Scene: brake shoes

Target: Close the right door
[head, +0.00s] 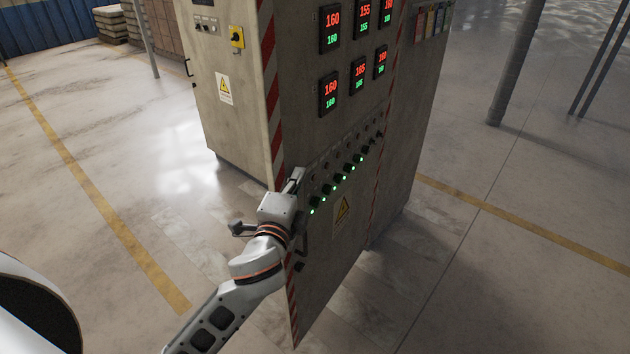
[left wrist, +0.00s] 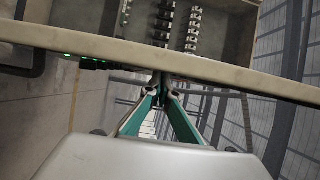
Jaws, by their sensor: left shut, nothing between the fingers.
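The door (head: 325,240) is a grey panel on the tall cabinet, with red-and-white striped edges, lit displays and a row of green lamps. It stands ajar: its striped left edge juts out from the cabinet's side. In the left wrist view the door's edge (left wrist: 240,75) crosses the picture, with interior parts behind it. My left gripper (head: 297,178) is at this edge, and its teal fingers (left wrist: 162,82) are shut with nothing between them. The tips meet the edge in the picture; I cannot tell if they touch. My right gripper is not in view.
The cabinet side (head: 222,125) carries a yellow switch box (head: 237,37) and a warning sign. A dark handle (head: 306,238) sits on the door beside my arm. Posts (head: 515,65) stand at the right. The concrete floor with yellow lines is clear around the cabinet.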

